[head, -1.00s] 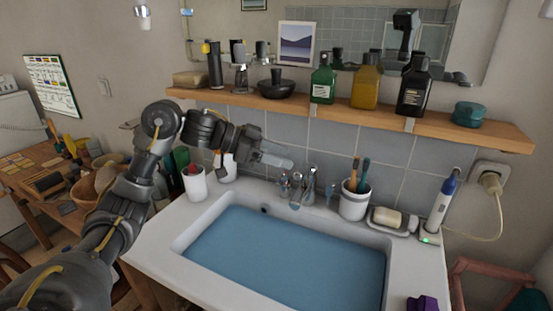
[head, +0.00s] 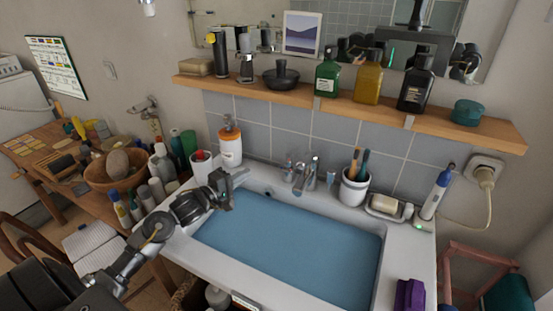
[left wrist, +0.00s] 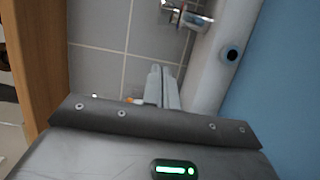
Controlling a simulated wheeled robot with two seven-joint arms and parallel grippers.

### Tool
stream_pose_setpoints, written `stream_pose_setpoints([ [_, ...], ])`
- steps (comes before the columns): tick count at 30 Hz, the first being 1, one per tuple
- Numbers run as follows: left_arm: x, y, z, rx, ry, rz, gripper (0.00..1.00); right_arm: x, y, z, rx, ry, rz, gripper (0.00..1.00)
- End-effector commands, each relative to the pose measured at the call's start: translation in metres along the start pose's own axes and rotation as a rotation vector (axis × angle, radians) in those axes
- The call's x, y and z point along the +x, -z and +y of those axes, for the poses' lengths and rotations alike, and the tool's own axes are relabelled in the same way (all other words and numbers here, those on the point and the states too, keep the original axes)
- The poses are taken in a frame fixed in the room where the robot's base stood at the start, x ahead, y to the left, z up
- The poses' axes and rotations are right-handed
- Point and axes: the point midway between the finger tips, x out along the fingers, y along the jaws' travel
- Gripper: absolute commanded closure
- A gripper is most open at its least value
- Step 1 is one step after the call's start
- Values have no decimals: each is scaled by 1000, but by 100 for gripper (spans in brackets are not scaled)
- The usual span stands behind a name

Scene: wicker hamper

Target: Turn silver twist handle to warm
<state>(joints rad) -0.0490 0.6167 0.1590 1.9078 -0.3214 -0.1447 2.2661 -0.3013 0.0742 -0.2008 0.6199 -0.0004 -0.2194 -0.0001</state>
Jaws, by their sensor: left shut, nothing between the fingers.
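A silver tap (head: 309,178) stands on the back rim of the sink. A small silver handle (head: 289,170) is at its left and another silver piece (head: 331,184) at its right. Which way the handle points and any warm mark are too small to read. My left gripper (head: 238,179) is shut and empty over the sink's left back corner, left of the tap and apart from it. In the left wrist view my shut fingers (left wrist: 165,86) point towards the tap (left wrist: 188,16), which is partly cut off at the top edge. My right gripper is not in view.
The sink (head: 404,258) holds blue water. A toothbrush cup (head: 354,189) stands right of the tap. A wooden shelf (head: 440,123) with bottles hangs above.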

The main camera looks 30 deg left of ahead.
Motion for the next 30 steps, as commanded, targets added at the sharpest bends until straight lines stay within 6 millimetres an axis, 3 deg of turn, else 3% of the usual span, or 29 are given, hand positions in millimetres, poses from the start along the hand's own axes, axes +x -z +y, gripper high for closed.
stream_pose_setpoints([
  [8,5,2,-1,-11,1,9,100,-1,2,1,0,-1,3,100],
  [23,99,2,0,-8,1,7,100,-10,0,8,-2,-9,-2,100],
  [30,121,-20,0,-8,1,6,100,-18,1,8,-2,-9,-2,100],
])
